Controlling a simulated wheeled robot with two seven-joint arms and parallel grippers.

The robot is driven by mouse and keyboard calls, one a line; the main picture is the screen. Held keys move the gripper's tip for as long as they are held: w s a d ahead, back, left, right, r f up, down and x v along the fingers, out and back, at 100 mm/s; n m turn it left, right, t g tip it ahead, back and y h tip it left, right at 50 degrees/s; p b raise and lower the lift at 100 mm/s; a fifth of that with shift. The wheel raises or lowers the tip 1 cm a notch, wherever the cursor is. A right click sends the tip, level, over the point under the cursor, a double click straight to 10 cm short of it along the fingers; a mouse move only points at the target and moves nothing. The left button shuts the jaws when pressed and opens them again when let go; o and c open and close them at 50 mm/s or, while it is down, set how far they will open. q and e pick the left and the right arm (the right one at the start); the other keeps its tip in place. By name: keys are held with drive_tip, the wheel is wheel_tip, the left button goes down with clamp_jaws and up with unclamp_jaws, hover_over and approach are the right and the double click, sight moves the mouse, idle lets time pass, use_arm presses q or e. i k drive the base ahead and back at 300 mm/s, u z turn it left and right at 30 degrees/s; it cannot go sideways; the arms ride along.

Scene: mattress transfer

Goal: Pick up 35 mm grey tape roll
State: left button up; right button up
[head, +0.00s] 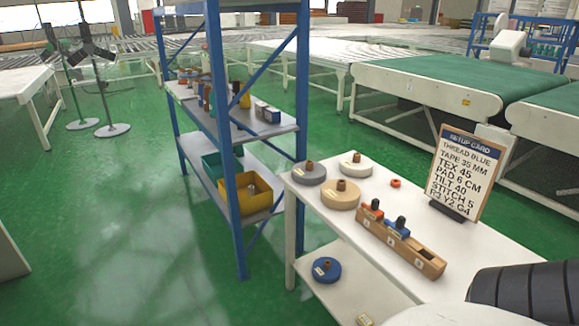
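A grey tape roll (309,174) with a brown core lies flat at the far left corner of the white table (408,220). A white roll (356,165) lies to its right and a larger tan roll (341,196) in front of it, both with brown cores. A blue roll (326,269) lies on the table's lower shelf. The rolls carry small labels too small to read, so I cannot tell their widths. A standing setup card (463,172) reads "TAPE 35 MM" and "THREAD BLUE". Neither of my grippers is in view.
A wooden holder (400,241) with orange and blue pieces stands in front of the rolls. A small orange ring (395,183) lies near the card. A blue-framed shelf rack (228,140) stands close behind the table's left end.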

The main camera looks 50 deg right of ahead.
sight(309, 172)
drive_tip(key=i, duration=2.2)
drive_tip(key=z, duration=0.8)
drive_tip(key=i, duration=1.65)
drive_tip(key=z, duration=1.3)
